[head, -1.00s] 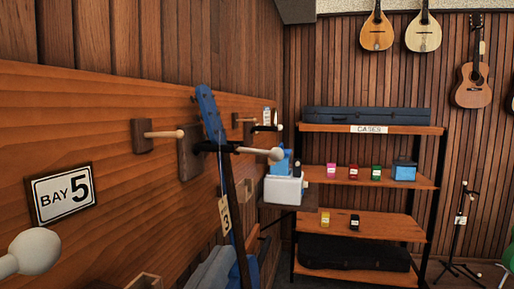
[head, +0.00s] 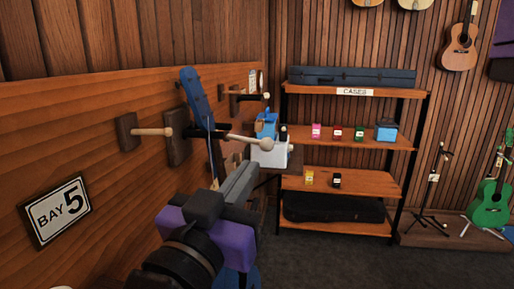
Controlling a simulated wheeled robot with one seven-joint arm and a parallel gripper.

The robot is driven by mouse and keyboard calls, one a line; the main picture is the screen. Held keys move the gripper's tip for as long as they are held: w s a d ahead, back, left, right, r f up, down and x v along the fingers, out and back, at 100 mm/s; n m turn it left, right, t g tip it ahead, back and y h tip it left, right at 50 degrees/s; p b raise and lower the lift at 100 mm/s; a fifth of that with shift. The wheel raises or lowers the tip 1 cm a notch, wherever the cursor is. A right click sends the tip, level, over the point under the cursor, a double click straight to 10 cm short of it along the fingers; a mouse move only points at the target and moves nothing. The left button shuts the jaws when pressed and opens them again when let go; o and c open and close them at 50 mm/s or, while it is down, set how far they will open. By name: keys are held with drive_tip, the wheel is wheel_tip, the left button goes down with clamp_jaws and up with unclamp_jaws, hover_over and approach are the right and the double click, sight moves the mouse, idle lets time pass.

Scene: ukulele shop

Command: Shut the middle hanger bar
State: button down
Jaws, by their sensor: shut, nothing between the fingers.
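The middle hanger has a dark wood block (head: 177,137) on the wall board and black parts beside a blue ukulele headstock (head: 196,97). A pale bar with a round end (head: 248,140) sticks out to the right from it, past the headstock. I cannot tell how far this bar is swung. My gripper (head: 243,172) is shut and empty, just below the bar's round end, with a small gap showing in the picture.
A wooden peg (head: 152,132) sticks out left of the middle hanger, and another hanger (head: 236,93) is farther along the board. A BAY 5 sign (head: 55,210) is at left. A case shelf (head: 355,92) stands behind; open floor lies at right.

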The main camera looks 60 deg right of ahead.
sight(264, 149)
drive_tip(key=shift+p+x, duration=0.7)
drive_tip(key=shift+x, duration=1.75)
drive_tip(key=shift+d, duration=0.15)
